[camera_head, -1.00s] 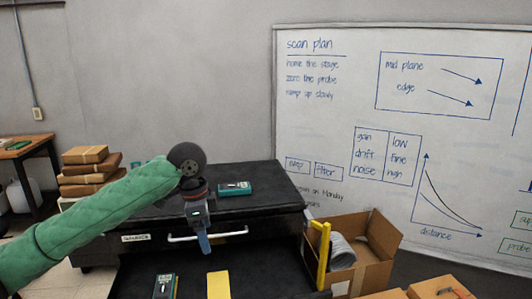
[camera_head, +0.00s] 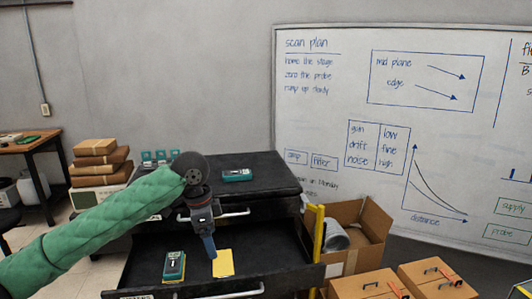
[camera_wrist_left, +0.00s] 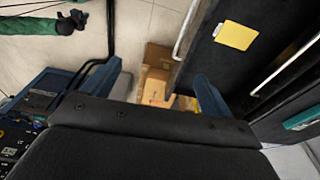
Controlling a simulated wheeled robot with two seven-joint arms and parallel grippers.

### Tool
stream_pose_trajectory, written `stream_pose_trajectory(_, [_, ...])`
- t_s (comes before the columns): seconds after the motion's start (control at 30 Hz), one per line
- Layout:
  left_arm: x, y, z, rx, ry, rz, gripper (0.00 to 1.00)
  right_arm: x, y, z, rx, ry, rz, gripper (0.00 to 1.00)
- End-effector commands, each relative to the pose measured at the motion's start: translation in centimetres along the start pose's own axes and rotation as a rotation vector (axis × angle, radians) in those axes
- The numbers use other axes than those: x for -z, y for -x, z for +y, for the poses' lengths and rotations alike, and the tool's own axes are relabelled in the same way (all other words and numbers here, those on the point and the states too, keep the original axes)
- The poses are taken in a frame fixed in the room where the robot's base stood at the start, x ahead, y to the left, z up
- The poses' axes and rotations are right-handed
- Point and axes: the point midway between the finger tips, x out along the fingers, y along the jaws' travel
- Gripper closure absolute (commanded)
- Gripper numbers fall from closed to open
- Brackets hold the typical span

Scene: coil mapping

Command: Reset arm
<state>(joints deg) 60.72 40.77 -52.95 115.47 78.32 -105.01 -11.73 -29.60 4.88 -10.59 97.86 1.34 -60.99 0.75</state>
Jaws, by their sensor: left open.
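My left arm in its green sleeve comes in from the left in the head view. Its gripper (camera_head: 209,248) points down over the open black drawer (camera_head: 272,255), left of a yellow pad (camera_head: 222,263). In the left wrist view the two blue fingers (camera_wrist_left: 160,92) stand wide apart with nothing between them. A green sleeve with a dark end (camera_wrist_left: 70,21), apparently my right arm, shows small at the top left there. Its jaws are too small to read.
A teal meter (camera_head: 174,266) lies in the drawer; another teal device (camera_head: 237,175) lies on the black cabinet top. An open carton (camera_head: 363,232) and closed boxes (camera_head: 375,283) stand at the right. Stacked boxes (camera_head: 100,163) stand at the left.

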Motion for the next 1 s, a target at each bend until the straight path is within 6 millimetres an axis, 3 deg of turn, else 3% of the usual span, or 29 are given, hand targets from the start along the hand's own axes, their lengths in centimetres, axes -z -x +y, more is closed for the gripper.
stream_pose_trajectory(0.17, [0.6, -2.2, -0.2, -0.001, 0.024, 0.029, 0.15, 1.1, 0.4, 0.1, -0.001, 0.001, 0.015, 1.0])
stream_pose_trajectory(0.37, [1.5, -5.7, -0.6, -0.001, 0.069, 0.076, 0.15, 0.4, 0.3, 0.0, 0.0, 0.0, 0.008, 1.0])
stream_pose_trajectory(0.67, [2.8, -14.6, -0.8, 0.0, 0.198, 0.181, 0.15, -0.6, -0.2, 0.0, 0.001, 0.0, -0.008, 1.0])
stream_pose_trajectory(1.0, [2.5, -25.4, 0.3, 0.005, 0.382, 0.27, 0.15, 0.0, 0.1, 0.0, 0.0, 0.0, 0.001, 1.0])
